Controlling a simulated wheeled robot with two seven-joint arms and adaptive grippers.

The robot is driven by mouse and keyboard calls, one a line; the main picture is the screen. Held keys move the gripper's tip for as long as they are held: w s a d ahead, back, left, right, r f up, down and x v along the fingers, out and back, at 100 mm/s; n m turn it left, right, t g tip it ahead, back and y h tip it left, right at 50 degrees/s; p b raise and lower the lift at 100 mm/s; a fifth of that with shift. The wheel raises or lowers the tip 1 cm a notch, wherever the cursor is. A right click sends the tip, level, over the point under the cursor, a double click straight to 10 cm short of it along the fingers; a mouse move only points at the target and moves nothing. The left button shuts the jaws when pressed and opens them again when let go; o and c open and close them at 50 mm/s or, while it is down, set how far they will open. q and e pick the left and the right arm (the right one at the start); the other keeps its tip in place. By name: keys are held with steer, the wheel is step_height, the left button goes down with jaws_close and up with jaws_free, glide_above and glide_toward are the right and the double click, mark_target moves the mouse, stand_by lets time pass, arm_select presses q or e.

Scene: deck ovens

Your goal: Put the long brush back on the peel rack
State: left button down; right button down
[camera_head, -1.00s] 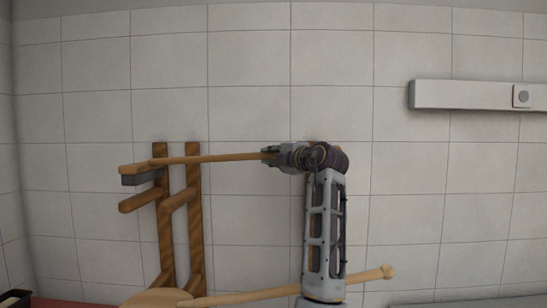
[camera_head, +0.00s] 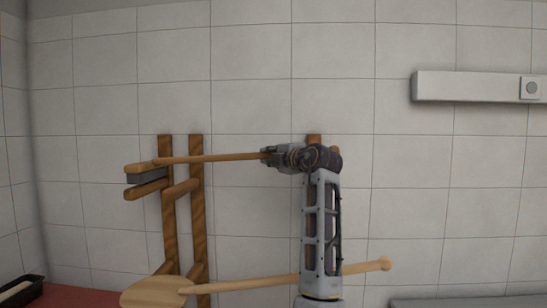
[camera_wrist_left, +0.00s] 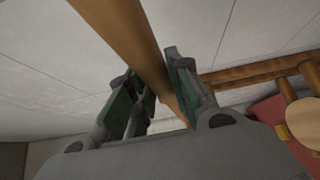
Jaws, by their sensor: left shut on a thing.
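The long brush (camera_head: 215,158) has a thin wooden handle and, at its left end, a wooden block with dark bristles (camera_head: 150,176). My left gripper (camera_head: 268,154) is shut on the right part of the handle. The brush lies nearly level, in front of the upper part of the peel rack (camera_head: 168,235). Its head is just above an upper peg (camera_head: 146,190); I cannot tell whether they touch. In the left wrist view, the handle (camera_wrist_left: 125,30) runs between the green-padded fingers (camera_wrist_left: 150,100). My right gripper is not in view.
A wooden peel (camera_head: 150,293) lies across the lower pegs, its handle passing behind my left arm. A grey wall box (camera_head: 465,87) is at upper right. A black tray (camera_head: 20,290) sits at lower left.

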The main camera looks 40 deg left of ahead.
arm_select(q)
steer(key=c, duration=1.3)
jaws_free()
steer(key=shift+o, duration=0.3)
steer(key=shift+f, duration=0.1)
steer(key=v, duration=1.2)
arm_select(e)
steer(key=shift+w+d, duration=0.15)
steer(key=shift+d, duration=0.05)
